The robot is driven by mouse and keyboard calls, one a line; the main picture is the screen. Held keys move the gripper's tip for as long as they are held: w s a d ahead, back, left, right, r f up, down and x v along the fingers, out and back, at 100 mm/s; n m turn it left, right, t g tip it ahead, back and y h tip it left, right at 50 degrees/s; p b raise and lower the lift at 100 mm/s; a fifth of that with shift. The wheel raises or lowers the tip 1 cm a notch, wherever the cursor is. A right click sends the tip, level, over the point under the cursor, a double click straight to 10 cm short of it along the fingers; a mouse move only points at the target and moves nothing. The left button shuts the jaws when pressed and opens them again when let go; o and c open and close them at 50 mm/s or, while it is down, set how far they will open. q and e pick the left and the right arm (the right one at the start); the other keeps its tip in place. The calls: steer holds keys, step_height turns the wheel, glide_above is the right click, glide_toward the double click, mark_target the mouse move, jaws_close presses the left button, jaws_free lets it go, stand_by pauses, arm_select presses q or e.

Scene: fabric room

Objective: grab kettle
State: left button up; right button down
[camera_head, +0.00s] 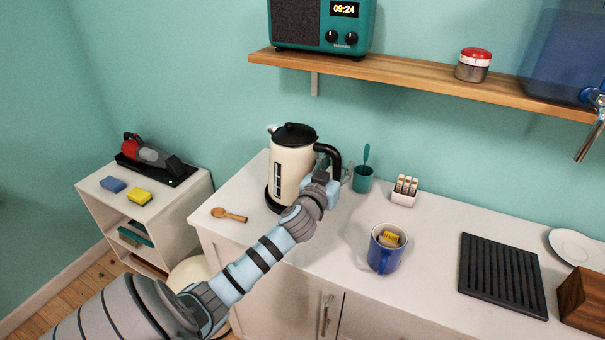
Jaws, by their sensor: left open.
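The kettle (291,164) is cream with a black lid and a black handle (334,156) on its right side. It stands upright on the white counter, with its base partly hidden behind my left arm. My left gripper (329,178) is open at the lower part of the handle, just right of the kettle's body. The fingers are small and partly hidden, so I cannot tell if they touch the handle or stand around it. My right gripper is not in view.
Right of the kettle stand a teal cup (362,180), a small white rack (404,191), a blue mug (387,250) and a black ribbed tray (501,274). A wooden spoon (229,215) lies left. A wooden shelf (430,85) hangs above. Counter space around the mug is clear.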

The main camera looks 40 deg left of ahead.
arm_select(q)
jaws_close()
steer(key=shift+w+r, duration=0.1)
stand_by(0.4)
steer(key=shift+r, duration=0.2)
